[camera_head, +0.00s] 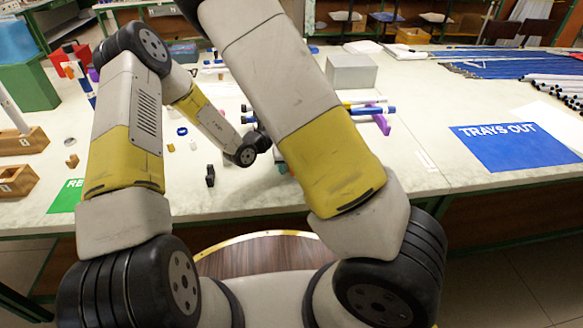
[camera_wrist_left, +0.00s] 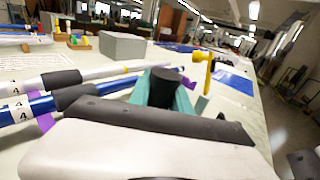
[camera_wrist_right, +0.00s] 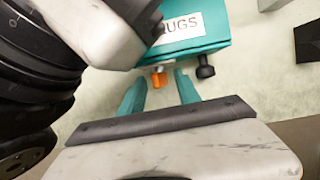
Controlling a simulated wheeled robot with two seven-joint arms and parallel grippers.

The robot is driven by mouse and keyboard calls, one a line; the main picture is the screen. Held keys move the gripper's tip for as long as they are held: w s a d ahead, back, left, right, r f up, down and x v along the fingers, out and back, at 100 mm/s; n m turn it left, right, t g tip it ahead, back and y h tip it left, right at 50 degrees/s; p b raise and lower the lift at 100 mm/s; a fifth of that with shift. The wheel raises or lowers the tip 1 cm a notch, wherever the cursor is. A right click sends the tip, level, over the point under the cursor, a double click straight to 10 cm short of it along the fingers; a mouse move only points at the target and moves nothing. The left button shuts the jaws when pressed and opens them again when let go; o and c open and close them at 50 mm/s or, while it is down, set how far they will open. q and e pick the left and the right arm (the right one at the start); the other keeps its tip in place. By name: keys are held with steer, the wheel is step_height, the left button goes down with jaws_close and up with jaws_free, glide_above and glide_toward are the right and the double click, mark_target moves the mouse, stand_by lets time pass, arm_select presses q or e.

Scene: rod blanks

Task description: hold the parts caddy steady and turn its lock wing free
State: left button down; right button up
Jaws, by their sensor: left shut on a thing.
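The parts caddy (camera_wrist_right: 217,18) is a teal box with a white label ending in "UGS", at the top of the right wrist view. Its orange lock wing (camera_wrist_right: 158,78) sticks out of the near side, beside a black knob (camera_wrist_right: 205,68). My right gripper (camera_wrist_right: 160,84) is open, its teal fingers apart on either side of the wing. I cannot tell whether they touch it. My left gripper (camera_wrist_left: 167,92) is shut on a black cylindrical part (camera_wrist_left: 166,82), seemingly the caddy's handle. In the head view my arm hides most of the caddy.
A purple rack (camera_head: 381,124) with blue and white rods stands close by. A grey box (camera_head: 351,72) is behind it. A blue "TRAYS OUT" mat (camera_head: 515,146) lies at right, wooden boxes (camera_head: 18,181) at left. A small black part (camera_head: 210,178) is near the front.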

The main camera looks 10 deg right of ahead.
steer(key=shift+f, duration=0.1)
jaws_close()
stand_by(1.3)
jaws_free()
steer(key=v, duration=1.2)
stand_by(0.4)
steer(key=shift+c, duration=0.2)
